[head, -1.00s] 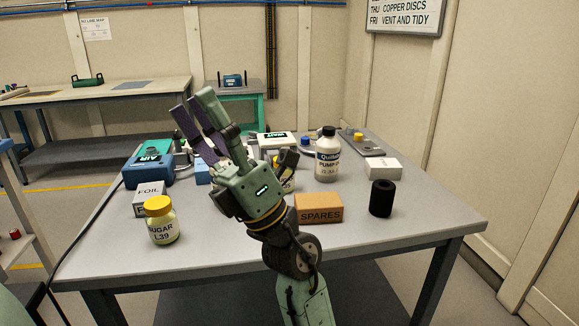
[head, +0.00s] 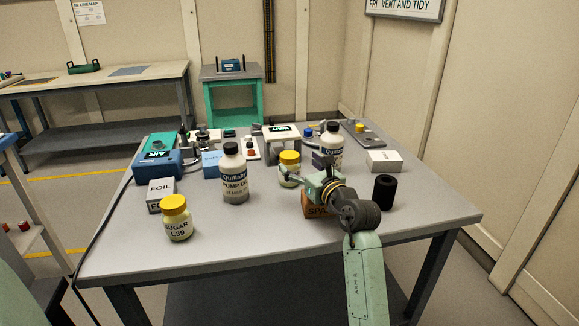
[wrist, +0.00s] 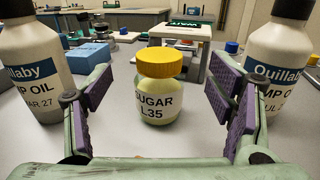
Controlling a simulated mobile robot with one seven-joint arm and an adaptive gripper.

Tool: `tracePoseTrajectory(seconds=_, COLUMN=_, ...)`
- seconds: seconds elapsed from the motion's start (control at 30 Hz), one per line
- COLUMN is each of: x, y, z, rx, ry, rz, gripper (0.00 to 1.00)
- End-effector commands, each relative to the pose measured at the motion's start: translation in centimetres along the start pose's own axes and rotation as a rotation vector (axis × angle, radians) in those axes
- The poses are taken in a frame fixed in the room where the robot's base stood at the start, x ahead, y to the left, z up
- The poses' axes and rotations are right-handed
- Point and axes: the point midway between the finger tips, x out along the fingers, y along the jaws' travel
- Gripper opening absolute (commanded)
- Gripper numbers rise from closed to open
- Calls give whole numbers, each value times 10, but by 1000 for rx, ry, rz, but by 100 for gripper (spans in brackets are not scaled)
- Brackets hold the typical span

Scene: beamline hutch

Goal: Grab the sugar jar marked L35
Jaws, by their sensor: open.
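The sugar jar marked L35 (wrist: 158,95) has a yellow lid and pale contents and stands upright on the table. It also shows in the head view (head: 289,172), just beyond my gripper and partly hidden by it. My gripper (head: 305,174) is low over the table and open. In the wrist view the purple pads of my gripper (wrist: 159,98) are spread on either side of the jar, with clear gaps; the jar looks a little ahead of them. A second sugar jar, marked L39 (head: 178,220), stands at the table's front left.
Quillaby pump oil bottles stand close on the left (wrist: 32,85) and right (wrist: 277,75) of my fingers. A brown spares box (head: 314,206) is beneath my gripper. A black cylinder (head: 384,193) and white box (head: 384,161) stand right. The table's front middle is clear.

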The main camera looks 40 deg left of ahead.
Motion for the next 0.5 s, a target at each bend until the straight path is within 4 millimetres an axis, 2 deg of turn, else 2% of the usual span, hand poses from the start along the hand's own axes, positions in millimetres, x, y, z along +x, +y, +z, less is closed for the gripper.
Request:
tracePoseTrajectory(seconds=0.17, x=13, y=1, z=2, rx=0, ry=-1, rz=1, gripper=76)
tracePoseTrajectory(seconds=0.4, x=50, y=1, z=2, rx=1, ry=-1, rz=3, gripper=76)
tracePoseTrajectory(seconds=0.5, x=59, y=2, z=2, rx=1, ry=-2, rz=3, gripper=76)
